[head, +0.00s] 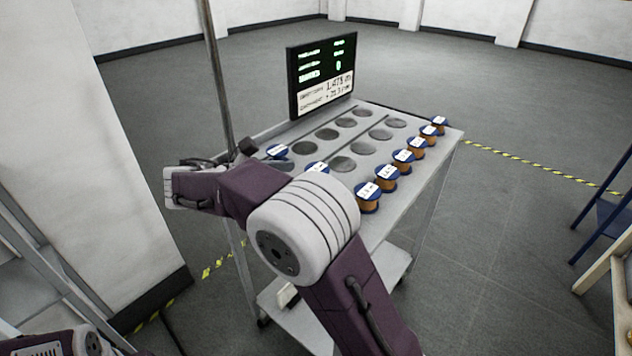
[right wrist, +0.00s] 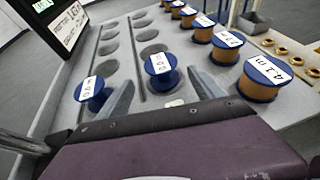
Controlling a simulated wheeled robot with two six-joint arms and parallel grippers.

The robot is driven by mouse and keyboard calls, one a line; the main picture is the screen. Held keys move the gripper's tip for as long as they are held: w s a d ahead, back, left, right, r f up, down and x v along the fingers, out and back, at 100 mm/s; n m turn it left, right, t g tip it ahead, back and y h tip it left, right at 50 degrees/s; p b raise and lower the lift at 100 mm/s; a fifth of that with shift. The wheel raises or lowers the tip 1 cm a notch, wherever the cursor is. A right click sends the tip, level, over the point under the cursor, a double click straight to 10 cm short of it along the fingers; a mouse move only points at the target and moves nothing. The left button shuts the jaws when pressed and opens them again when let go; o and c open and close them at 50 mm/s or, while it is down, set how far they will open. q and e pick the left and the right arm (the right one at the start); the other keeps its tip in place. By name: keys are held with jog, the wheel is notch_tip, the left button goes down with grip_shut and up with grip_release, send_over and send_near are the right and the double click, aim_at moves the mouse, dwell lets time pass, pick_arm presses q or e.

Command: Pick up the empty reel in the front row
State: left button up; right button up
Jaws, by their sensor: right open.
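In the right wrist view, an empty blue reel (right wrist: 160,72) labelled 0.0 m stands in the middle row of slots, just beyond and between the two fingers of my right gripper (right wrist: 161,78). The fingers are apart with nothing clamped. A second empty blue reel (right wrist: 93,92), also labelled 0.0 m, stands to the left, outside the left finger. In the head view, one blue reel (head: 277,151) shows beside my right wrist, and another (head: 317,167) is mostly hidden behind my right arm. Only a piece of my left arm shows at bottom left; its gripper is out of view.
Several copper-filled reels (head: 386,178) line the cart's right edge, one of them close right of the right finger (right wrist: 262,80). Empty round slots (head: 344,163) lie beyond the empty reels. A display screen (head: 322,75) stands at the cart's back left.

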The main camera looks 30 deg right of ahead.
jog(key=shift+w+d+f, duration=0.1)
jog(key=shift+d+f, duration=0.2)
jog(key=shift+d, duration=0.2)
jog(key=b+x, duration=0.1)
jog(key=x, duration=0.1)
jog(key=b+x, duration=0.2)
jog(key=shift+d+f, duration=0.15)
jog(key=shift+d, duration=0.45)
pick_arm(q)
notch_tip(320, 180, down, 4)
jog(key=shift+r, duration=0.2)
